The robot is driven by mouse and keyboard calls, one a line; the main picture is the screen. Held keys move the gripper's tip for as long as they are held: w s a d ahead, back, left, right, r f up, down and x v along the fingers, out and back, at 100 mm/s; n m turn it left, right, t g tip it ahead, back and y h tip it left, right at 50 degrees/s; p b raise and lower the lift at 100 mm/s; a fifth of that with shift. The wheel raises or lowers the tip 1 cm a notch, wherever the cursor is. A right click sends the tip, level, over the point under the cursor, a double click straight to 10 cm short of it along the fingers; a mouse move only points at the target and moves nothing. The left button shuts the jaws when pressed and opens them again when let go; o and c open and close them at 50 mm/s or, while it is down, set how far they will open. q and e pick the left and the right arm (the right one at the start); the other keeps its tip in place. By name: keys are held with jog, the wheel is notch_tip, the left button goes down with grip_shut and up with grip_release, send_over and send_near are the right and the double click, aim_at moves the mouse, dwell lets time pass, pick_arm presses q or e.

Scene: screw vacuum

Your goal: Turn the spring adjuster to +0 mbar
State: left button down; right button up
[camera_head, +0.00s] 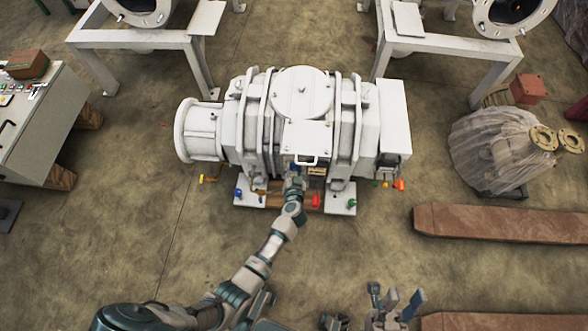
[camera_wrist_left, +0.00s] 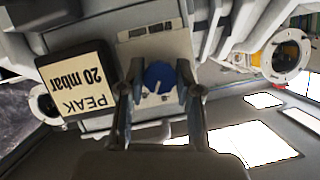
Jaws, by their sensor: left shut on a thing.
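The white screw vacuum (camera_head: 300,95) stands in the middle of the head view. My left gripper (camera_head: 294,172) reaches up to the middle of its front face. In the left wrist view a blue knob, the spring adjuster (camera_wrist_left: 159,77), sits on a grey plate between the fingertips of my left gripper (camera_wrist_left: 157,85), which is shut on it. A sign reading "PEAK 20 mbar" (camera_wrist_left: 80,84) is beside it and appears upside down. I cannot read any scale at the knob. My right gripper (camera_head: 388,300) is at the bottom of the head view, away from the machine, with its fingers apart and empty.
Coloured valve handles, such as a red one (camera_head: 316,201) and a blue one (camera_head: 238,193), sit low along the machine's front. A control console (camera_head: 35,120) stands at left. A wrapped machine (camera_head: 490,150) and a long brown beam (camera_head: 500,223) lie at right. Floor in front is open.

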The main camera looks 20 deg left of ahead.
pick_arm(q)
jog(key=shift+w+r, duration=0.2)
jog(key=shift+r, duration=0.2)
jog(key=shift+d, duration=0.2)
jog(key=c, duration=0.8)
grip_release()
jog(key=shift+a, duration=0.1)
jog(key=shift+s+f, duration=0.1)
jog(key=shift+f, duration=0.05)
jog(key=v, duration=1.2)
jog(key=shift+f, duration=0.1)
